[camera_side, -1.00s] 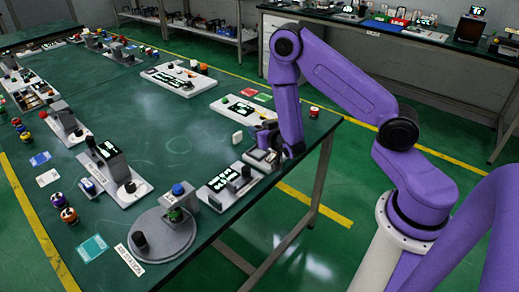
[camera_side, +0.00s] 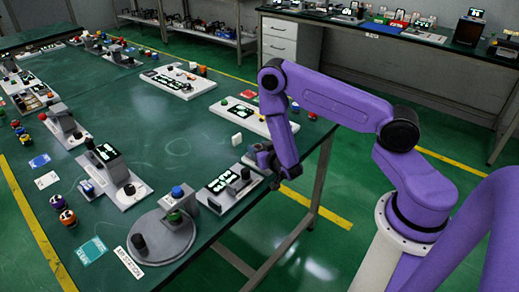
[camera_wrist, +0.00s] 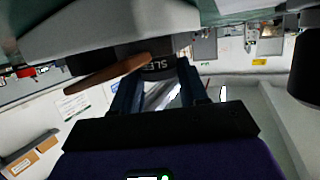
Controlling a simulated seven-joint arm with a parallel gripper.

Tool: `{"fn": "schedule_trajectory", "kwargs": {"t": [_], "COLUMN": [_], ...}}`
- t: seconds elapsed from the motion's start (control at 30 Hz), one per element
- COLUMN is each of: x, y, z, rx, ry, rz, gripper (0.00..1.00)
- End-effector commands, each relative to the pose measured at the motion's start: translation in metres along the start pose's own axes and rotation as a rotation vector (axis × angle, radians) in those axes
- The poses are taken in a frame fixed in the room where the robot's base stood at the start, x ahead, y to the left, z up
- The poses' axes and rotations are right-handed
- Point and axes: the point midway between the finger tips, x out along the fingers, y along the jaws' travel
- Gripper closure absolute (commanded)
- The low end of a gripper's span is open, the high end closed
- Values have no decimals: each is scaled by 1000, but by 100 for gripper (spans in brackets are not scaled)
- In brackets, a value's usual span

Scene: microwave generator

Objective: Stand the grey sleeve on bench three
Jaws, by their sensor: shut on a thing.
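My gripper (camera_side: 258,158) is low at the right edge of the near green table in the side view, turned sideways. In the wrist view my gripper (camera_wrist: 157,76) has its two dark fingers on either side of a dark grey cylinder, the sleeve (camera_wrist: 158,66), with the letters "SLE" partly readable. It is shut on the sleeve. The sleeve's far side and base are hidden, and I cannot make it out in the side view. I cannot tell which place is bench three.
A white plate with a display (camera_side: 222,183) lies just left of my gripper. A grey round turntable (camera_side: 163,238) stands at the near corner. A small white block (camera_side: 237,139) stands behind. The table's middle is clear. A second bench (camera_side: 400,33) is at the back right.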

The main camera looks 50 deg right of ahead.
Motion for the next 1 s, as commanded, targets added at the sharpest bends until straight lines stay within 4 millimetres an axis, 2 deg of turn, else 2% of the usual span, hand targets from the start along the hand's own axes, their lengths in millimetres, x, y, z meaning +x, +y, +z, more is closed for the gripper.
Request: {"fn": "schedule_trajectory", "kwargs": {"t": [0.2, 0.23, 0.3, 0.73, 0.87, 1.0], "x": [1, 1, 1, 1, -17, -44], "y": [0, 0, 0, 0, -1, -1], "z": [4, 4, 4, 4, 4, 4], "rx": [-1, -1, 0, 0, -5, -7], "ry": [0, -1, 0, 0, -4, -4], "rz": [0, 0, -1, 0, -3, -5], "gripper": [89, 54, 31, 31, 31, 31]}}
